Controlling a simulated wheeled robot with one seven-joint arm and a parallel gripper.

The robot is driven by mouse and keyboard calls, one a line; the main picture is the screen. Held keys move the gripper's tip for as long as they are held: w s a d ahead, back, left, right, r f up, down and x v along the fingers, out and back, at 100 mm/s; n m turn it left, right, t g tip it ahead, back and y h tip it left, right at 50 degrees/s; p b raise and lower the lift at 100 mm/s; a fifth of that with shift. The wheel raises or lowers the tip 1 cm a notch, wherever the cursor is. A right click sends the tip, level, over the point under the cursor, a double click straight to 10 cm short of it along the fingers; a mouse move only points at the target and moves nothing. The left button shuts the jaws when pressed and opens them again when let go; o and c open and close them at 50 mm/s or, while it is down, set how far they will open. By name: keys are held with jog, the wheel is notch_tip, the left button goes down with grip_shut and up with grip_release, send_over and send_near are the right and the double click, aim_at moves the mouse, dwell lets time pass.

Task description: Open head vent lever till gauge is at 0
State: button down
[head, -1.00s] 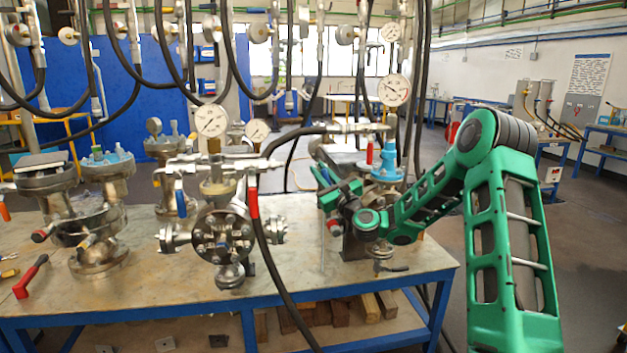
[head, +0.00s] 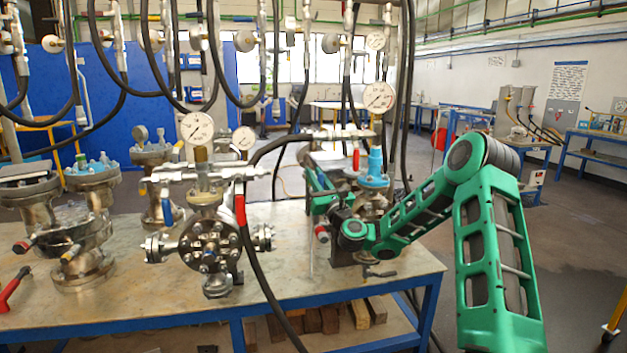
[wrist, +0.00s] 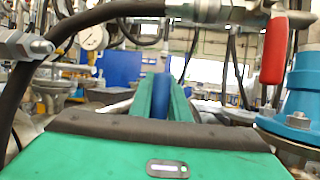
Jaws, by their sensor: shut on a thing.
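My gripper (head: 313,182) is at the left side of the right-hand vessel, which has a blue top fitting (head: 375,165). In the wrist view its green fingers (wrist: 160,98) are closed on an upright blue lever handle (wrist: 160,92). Most of this lever, and its valve, are hidden by the fingers. A red lever (head: 356,159) hangs from the pipe above that vessel; it also shows at the upper right of the wrist view (wrist: 275,50). A round white gauge (head: 379,97) stands above the same pipe. Its needle is too small to read surely.
The middle vessel (head: 209,245) carries a gauge (head: 196,128), a blue lever (head: 167,206) and a red lever (head: 240,204). A black hose (head: 262,250) loops close to my gripper. Another vessel (head: 78,235) stands at left. The bench front (head: 330,285) is partly bare.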

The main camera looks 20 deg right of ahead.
jog(key=shift+d+f, duration=0.15)
jog(key=shift+f, duration=0.05)
jog(key=c, duration=1.7)
grip_release()
jog(key=shift+o, duration=0.2)
jog(key=shift+r, duration=0.1)
jog(key=v, duration=1)
jog(key=shift+s, duration=0.25)
